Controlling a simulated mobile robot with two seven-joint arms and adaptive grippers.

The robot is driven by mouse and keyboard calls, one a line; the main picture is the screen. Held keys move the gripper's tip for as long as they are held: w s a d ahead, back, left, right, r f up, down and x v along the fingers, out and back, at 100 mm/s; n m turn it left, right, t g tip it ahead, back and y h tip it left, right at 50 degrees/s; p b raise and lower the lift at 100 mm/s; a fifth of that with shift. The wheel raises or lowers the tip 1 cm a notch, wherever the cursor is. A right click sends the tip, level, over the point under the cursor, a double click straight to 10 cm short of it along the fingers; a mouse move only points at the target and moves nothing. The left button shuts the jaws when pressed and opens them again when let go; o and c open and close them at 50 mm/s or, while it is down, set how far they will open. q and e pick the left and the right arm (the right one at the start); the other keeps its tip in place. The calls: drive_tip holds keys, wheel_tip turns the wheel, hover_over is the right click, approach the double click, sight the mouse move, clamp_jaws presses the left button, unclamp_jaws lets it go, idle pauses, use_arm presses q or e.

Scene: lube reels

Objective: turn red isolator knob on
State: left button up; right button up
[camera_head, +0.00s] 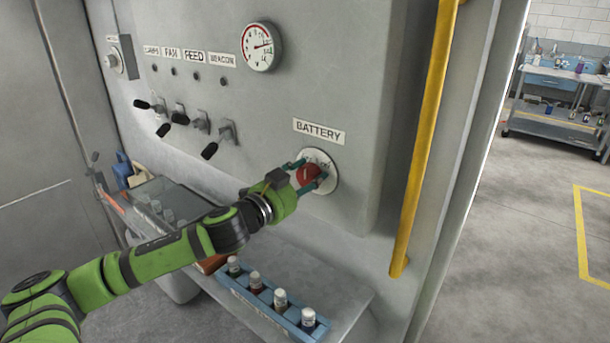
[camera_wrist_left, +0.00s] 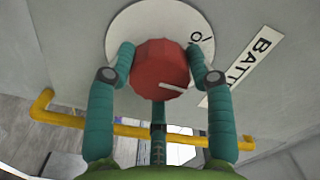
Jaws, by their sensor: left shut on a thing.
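The red isolator knob (camera_head: 309,174) sits on a round white plate (camera_head: 329,181) on the grey panel, below the BATTERY label (camera_head: 319,131). My left gripper (camera_head: 307,176) reaches it from the left and is shut on it. A white mark shows on the knob's face. Part of an "O" marking shows on the plate; the rest of the plate's lettering is hidden or cut off. My right gripper is not in view.
A yellow vertical rail (camera_head: 424,145) stands right of the knob. Several black-tipped levers (camera_head: 210,150) stick out left of it, with a gauge (camera_head: 262,46) above. A blue rack of bottles (camera_head: 265,300) sits on a ledge below my arm.

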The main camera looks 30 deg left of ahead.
use_arm(q)
drive_tip(key=m, duration=0.2)
drive_tip(key=r+m+p, duration=0.1)
drive_tip(key=m, duration=0.2)
drive_tip(key=shift+d+m, duration=0.2)
drive_tip(key=shift+m, duration=0.1)
drive_tip(key=m, duration=0.3)
drive_tip(key=shift+f, duration=0.2)
drive_tip(key=shift+m+p, duration=0.3)
drive_tip(key=shift+d+f, duration=0.1)
drive_tip(key=shift+f, duration=0.15)
